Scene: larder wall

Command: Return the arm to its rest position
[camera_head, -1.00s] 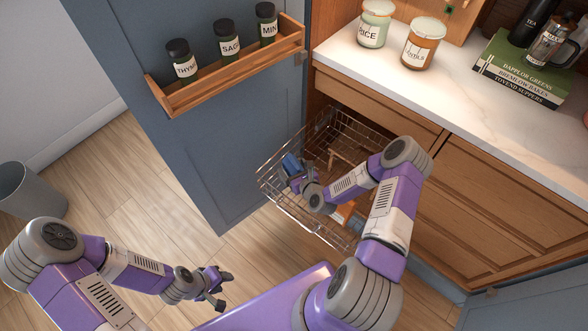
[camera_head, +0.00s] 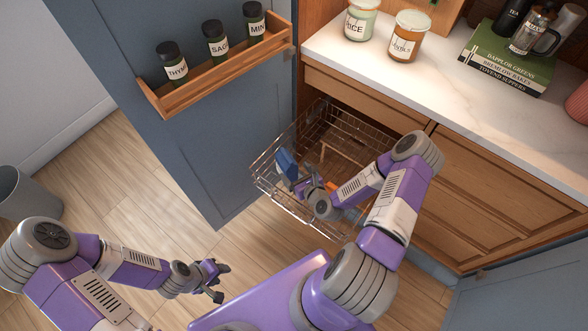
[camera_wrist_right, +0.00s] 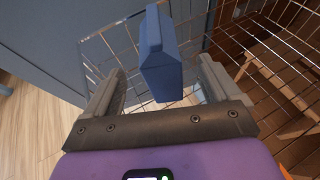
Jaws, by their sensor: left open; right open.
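My right gripper (camera_head: 300,184) is at the pulled-out wire basket (camera_head: 262,178), over its left part. In the right wrist view the right gripper (camera_wrist_right: 158,88) is open, with its two fingers apart. A blue box (camera_head: 287,165) stands in the basket just beyond the fingertips. The blue box (camera_wrist_right: 160,55) shows upright between and ahead of the fingers, and I cannot tell whether it touches them. My left gripper (camera_head: 216,281) is open and empty over the wooden floor at the lower left.
The blue door (camera_head: 240,120) stands open at left, with a wooden spice rack (camera_head: 215,75) holding jars. The marble counter (camera_head: 440,95) carries two labelled jars, green books (camera_head: 505,62) and a glass press. A grey bin (camera_head: 25,195) stands at far left. Floor between is clear.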

